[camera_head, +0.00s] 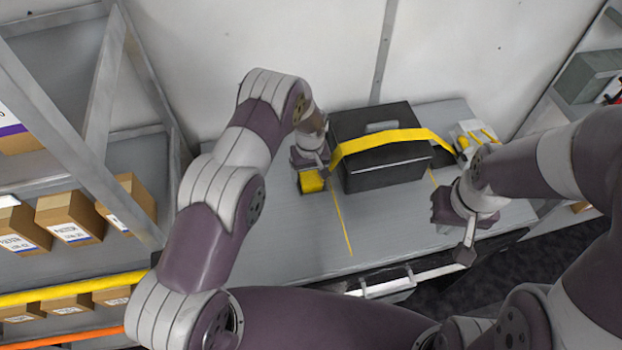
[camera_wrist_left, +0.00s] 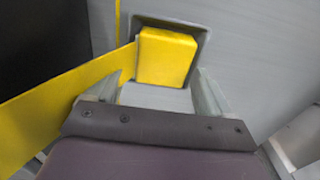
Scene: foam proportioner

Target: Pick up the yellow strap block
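The yellow strap block (camera_head: 312,181) sits at the left of a black case (camera_head: 385,165) on the grey tabletop. In the left wrist view the block (camera_wrist_left: 166,56) stands against a grey plate or recess, with a yellow strap (camera_wrist_left: 75,98) running to it from the left. My left gripper (camera_head: 311,168) is at the block. In its wrist view the open fingers (camera_wrist_left: 168,84) lie on either side of the block's near edge, with gaps showing. My right gripper (camera_head: 456,228) is apart from the block, near the table's right front, and looks open and empty.
The strap (camera_head: 385,140) crosses over the case to a pale item with yellow parts (camera_head: 475,137) at the right. A shelf rack with cardboard boxes (camera_head: 70,218) stands left. The tabletop (camera_head: 375,220) in front of the case is clear apart from thin yellow lines.

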